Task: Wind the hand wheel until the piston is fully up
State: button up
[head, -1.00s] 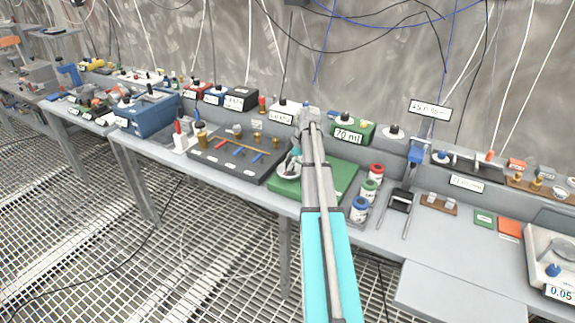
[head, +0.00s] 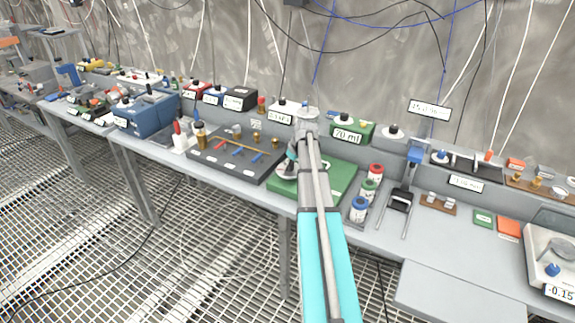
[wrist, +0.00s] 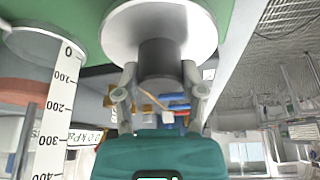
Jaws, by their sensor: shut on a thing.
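The hand wheel is a pale round disc (wrist: 125,28) with a dark grey upright handle (wrist: 160,58), seen in the wrist view. It sits on the green base (head: 345,185), left of my arm in the head view. My gripper (wrist: 160,75) is shut on the handle, one finger on each side of it. In the head view my gripper (head: 291,160) is small and partly hidden by my own arm. A clear cylinder (wrist: 28,45) with a white scale strip (wrist: 58,110) stands left of the wheel in the wrist view.
A dark tray (head: 225,163) with coloured parts lies left of the green base. Red, green and blue-lidded jars (head: 359,208) stand right of it. A black stand (head: 401,198) is farther right. A green box (head: 354,131) with a label is behind my arm.

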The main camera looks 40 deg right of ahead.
jog(key=m, duration=0.2)
jog(key=m+h, duration=0.1)
jog(key=m, duration=0.1)
jog(key=m+h, duration=0.1)
jog(key=m, duration=0.1)
jog(key=shift+s, duration=0.25)
jog(key=m+g+h, duration=0.1)
jog(key=m, duration=0.2)
jog(key=m+h, duration=0.1)
jog(key=m, duration=0.2)
jog(key=shift+g, duration=0.4)
jog(key=m+g, duration=0.1)
jog(key=m, duration=0.2)
jog(key=m+g+h, duration=0.1)
jog(key=m, duration=0.2)
jog(key=shift+w+m, duration=0.1)
jog(key=shift+m, duration=0.2)
jog(key=m+g, duration=0.1)
jog(key=m, duration=0.2)
jog(key=shift+d+m+g, duration=0.1)
jog(key=shift+m+g, duration=0.7)
jog(key=shift+m, duration=0.7)
jog(key=o, duration=1.1)
jog(key=shift+c, duration=0.2)
jog(key=shift+o, duration=0.4)
